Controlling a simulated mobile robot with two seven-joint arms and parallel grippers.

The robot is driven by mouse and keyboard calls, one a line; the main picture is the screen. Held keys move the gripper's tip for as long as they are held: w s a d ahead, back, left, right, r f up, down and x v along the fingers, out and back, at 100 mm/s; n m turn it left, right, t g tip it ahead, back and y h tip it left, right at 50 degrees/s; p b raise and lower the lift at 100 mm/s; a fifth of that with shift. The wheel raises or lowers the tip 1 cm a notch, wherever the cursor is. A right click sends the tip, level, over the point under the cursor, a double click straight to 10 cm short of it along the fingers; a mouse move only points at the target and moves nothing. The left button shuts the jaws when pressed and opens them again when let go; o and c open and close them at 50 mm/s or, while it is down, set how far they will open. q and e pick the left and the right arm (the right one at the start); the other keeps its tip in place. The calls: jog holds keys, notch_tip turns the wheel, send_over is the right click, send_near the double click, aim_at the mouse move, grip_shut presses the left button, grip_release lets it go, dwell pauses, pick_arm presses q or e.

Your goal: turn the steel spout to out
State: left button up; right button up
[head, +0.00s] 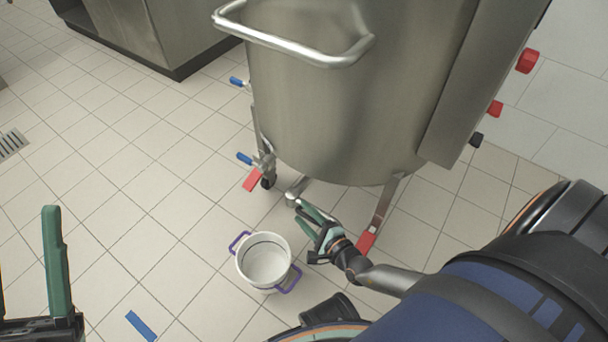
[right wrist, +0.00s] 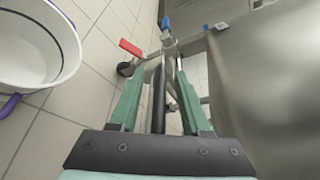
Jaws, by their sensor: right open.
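The steel tank (head: 330,110) stands on legs with casters. The steel spout (head: 293,194) shows low under its front edge, near the right gripper. My right gripper (head: 308,212) is open, with its green fingers at the spout. In the right wrist view, a dark bar (right wrist: 159,100) runs between the open fingers, and a steel pipe joins beyond it. Whether the fingers touch it I cannot tell. My left gripper (head: 30,265) is at the lower left, partly cut off; one green finger shows, upright at the end of its palm, far from the spout.
A white pot (head: 265,262) with purple handles stands on the tiled floor just left of the right gripper. Blue-handled valves (head: 243,158) and a red lever (head: 252,180) stick out at the tank's left. A blue strip (head: 140,325) lies on the floor. The left floor is clear.

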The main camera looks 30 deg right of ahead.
grip_shut()
dwell(0.3)
dwell(1.1)
